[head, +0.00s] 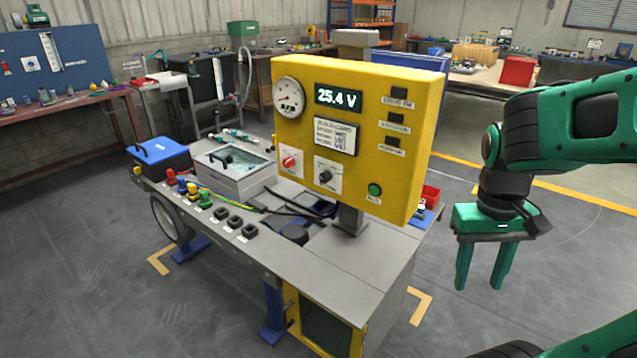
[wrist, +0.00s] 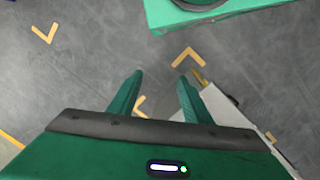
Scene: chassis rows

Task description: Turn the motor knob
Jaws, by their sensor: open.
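A yellow panel (head: 350,100) stands on a post on the grey bench. Its face holds a red knob (head: 289,161) on a white plate and a black knob (head: 325,176) on another plate. The labels are too small to read, so I cannot tell which is the motor knob. My gripper (head: 481,286) is open and empty, fingers down, to the right of the panel and apart from it. The wrist view shows its spread fingers (wrist: 160,76) with floor between them and a pale bench edge (wrist: 230,112) beside the right finger. No knob shows in the wrist view.
The panel also has a round gauge (head: 289,97), a display reading 25.4 V (head: 338,97) and a green button (head: 375,190). Coloured plugs (head: 188,190), a blue box (head: 158,157) and a grey tray (head: 234,178) sit on the bench. Floor right of the bench is clear.

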